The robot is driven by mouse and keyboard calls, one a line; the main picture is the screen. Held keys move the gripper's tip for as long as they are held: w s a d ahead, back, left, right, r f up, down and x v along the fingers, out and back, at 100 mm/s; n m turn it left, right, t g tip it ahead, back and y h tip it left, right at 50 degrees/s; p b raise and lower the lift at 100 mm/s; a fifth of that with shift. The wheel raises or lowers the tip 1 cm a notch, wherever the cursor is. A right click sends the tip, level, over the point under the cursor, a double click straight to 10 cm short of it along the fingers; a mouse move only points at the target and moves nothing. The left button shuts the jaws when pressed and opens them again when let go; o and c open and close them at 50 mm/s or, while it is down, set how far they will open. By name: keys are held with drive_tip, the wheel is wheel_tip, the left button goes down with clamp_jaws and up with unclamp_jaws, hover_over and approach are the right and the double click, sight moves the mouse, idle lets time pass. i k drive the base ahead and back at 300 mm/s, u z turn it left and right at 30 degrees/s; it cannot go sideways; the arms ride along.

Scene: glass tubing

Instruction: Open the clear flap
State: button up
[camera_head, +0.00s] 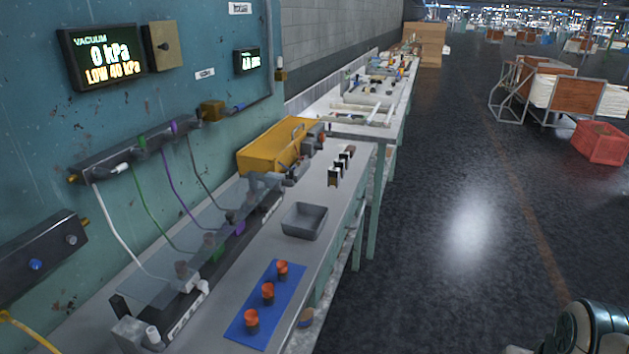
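The clear flap (150,288) looks like a long, see-through grey panel. It lies along the back of the bench, over a row of small fittings at the wall side. It seems to be down over the row, but its hinge and exact angle are hard to tell. White, green, purple and dark tubes run from the wall manifold (140,147) down to the fittings around it. My gripper is not in view. Part of my arm (580,330) shows at the bottom right, well apart from the bench, over the floor side.
On the bench are a blue mat (266,297) with three orange-topped pieces, a grey tray (304,221), several small black-and-white items (334,175) and a yellow case (280,143). Wall displays hang above. The floor (450,230) to the right is clear; a red crate (601,143) stands farther off.

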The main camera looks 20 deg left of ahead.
sight(231, 216)
drive_tip(key=u, duration=0.1)
drive_tip(key=i, duration=0.85)
drive_tip(key=u, duration=0.95)
drive_tip(key=i, duration=0.5)
drive_tip(key=u, duration=0.45)
